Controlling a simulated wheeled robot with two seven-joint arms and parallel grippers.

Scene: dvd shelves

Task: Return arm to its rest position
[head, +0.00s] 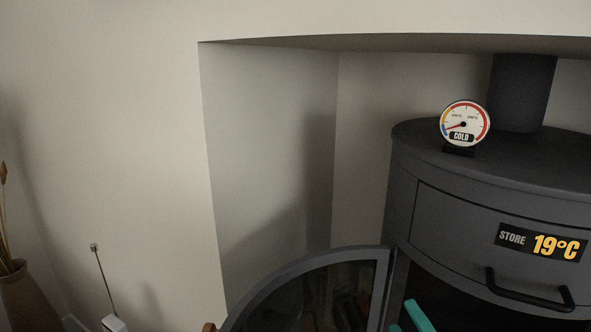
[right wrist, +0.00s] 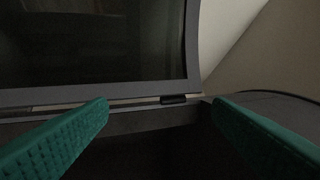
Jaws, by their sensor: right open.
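My right gripper (head: 416,316) shows at the bottom edge of the head view as a teal finger, beside the open door of the dark grey stove (head: 440,180). In the right wrist view its two ribbed teal fingers (right wrist: 160,104) are wide apart with nothing between them. The stove door (head: 385,275), grey-framed with dark glass, stands open to the left of the stove; it also fills the upper left of the right wrist view (right wrist: 196,55). My left gripper is not in view.
A round dial reading COLD (head: 464,125) stands on the stove top, before the flue pipe (head: 522,92). The drawer front carries a 19°C display (head: 541,243) and a black handle (head: 528,290). A brown vase (head: 22,295) stands far left, near a white object with an antenna (head: 114,323).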

